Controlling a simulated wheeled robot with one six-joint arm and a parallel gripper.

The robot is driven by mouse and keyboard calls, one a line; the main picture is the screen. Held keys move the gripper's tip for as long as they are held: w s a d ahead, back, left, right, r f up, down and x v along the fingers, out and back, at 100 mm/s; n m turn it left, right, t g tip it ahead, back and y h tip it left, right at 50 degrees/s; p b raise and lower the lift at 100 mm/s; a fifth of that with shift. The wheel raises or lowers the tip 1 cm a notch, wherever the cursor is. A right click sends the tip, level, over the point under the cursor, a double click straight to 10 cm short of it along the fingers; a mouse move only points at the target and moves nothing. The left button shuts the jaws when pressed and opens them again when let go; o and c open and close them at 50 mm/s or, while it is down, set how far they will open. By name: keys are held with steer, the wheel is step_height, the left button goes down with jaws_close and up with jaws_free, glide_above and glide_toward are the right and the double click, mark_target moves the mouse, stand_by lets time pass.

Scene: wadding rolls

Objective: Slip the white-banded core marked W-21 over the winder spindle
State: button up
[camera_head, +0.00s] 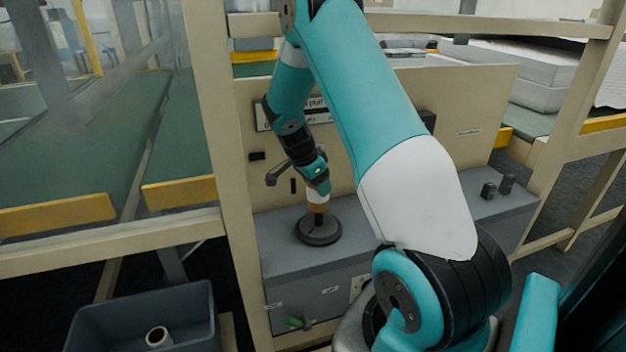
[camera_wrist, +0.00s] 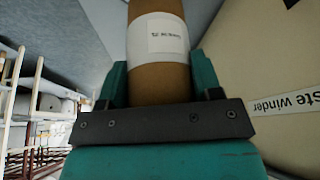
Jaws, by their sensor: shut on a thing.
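My gripper (camera_head: 317,184) is shut on a brown cardboard core (camera_head: 317,206) with a white band. In the wrist view the core (camera_wrist: 160,84) stands between the teal fingers, with a white label whose print is too blurred to read. The winder spindle (camera_head: 318,220) is a short dark post on a round black base (camera_head: 318,236), on top of the grey cabinet. The core is upright and in line above this base, with part of the dark post showing below it. I cannot tell whether the core's lower end surrounds the post's tip.
A grey bin (camera_head: 88,322) at lower left holds another core (camera_head: 158,337). A beige panel (camera_head: 470,95) rises behind; a black lever (camera_head: 283,175) is left of the gripper.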

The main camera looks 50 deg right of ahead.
mark_target(318, 201)
steer(key=b+x, duration=0.1)
steer(key=x, duration=0.1)
steer(key=a+b+x, duration=0.1)
steer(key=x, duration=0.1)
steer(key=shift+d+f+b, duration=0.15)
steer(key=shift+f+b, duration=0.25)
steer(key=shift+f, duration=0.05)
steer(key=shift+w+f, duration=0.1)
steer(key=shift+f, duration=0.25)
steer(key=shift+a, duration=0.25)
steer(key=shift+f+b, duration=0.65)
steer(key=shift+b, duration=0.15)
stand_by(0.7)
steer(key=o, duration=0.6)
steer(key=shift+o, duration=0.2)
steer(key=shift+r, duration=0.15)
steer(key=shift+p+v, duration=3.4)
steer(key=shift+v, duration=2.05)
